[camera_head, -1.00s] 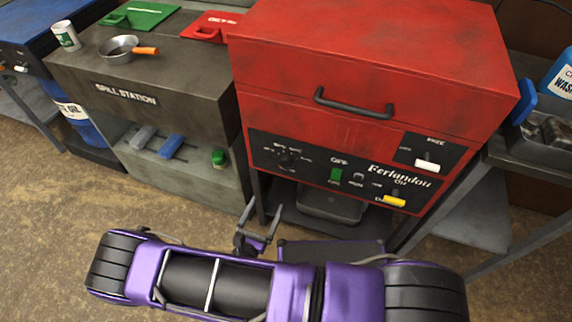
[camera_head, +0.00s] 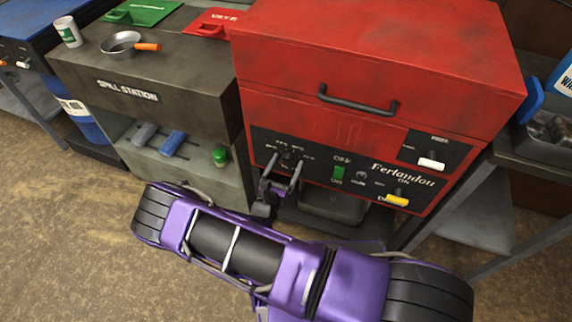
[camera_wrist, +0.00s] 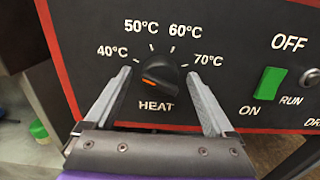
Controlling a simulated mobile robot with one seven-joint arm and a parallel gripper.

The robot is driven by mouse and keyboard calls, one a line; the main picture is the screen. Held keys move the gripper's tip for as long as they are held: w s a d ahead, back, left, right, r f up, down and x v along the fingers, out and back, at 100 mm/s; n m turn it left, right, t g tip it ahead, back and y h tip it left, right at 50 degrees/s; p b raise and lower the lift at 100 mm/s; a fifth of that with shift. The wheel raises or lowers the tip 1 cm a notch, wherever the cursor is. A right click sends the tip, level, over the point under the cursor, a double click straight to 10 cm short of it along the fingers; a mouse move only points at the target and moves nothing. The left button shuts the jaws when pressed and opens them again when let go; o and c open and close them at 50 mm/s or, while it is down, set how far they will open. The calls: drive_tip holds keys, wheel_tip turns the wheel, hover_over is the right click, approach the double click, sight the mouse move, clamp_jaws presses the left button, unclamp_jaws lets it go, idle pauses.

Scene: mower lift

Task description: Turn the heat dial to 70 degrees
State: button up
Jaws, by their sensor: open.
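The heat dial (camera_wrist: 163,72) is a dark round knob on the black panel, with marks for 40, 50, 60 and 70 °C around it and HEAT below. Its orange mark is at the knob's lower left, on the 40 °C side and away from 70 °C. My gripper (camera_wrist: 159,76) is open, with one finger on each side of the dial. Gaps show between both fingers and the knob; I cannot tell the depth to the panel. In the head view my gripper (camera_head: 284,168) is at the panel's left part, just below the dial (camera_head: 288,154).
A green switch (camera_wrist: 270,82) and a RUN knob (camera_wrist: 310,78) are right of the dial. The red cabinet (camera_head: 370,60) has a black handle (camera_head: 357,102), a white switch (camera_head: 431,162) and a yellow switch (camera_head: 397,200). The grey spill station (camera_head: 150,80) stands at left.

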drive_tip(key=c, duration=1.4)
